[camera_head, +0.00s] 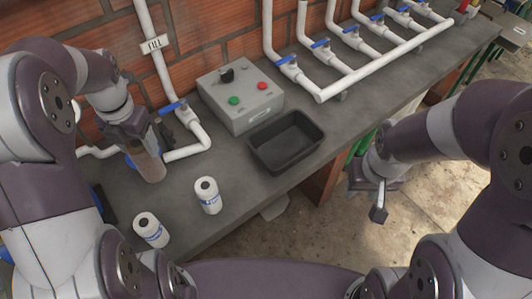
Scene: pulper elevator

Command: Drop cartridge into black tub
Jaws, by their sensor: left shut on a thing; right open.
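A brownish, cylinder-like cartridge (150,166) is in my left gripper (138,146) at the left of the head view, above the counter by the wall pipe. The gripper is shut on it and the fingers partly hide its upper end. The black tub (287,144) sits on the counter to the right of the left gripper, below the control box, and looks empty. My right gripper (376,200) is open and empty, off the counter at the right.
A grey control box (240,96) with a black knob, green and red buttons stands behind the tub. White pipes with blue valves (289,61) run along the back. A FILL pipe (151,30) comes down near my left gripper. Bare counter lies between the white cartridges and the tub.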

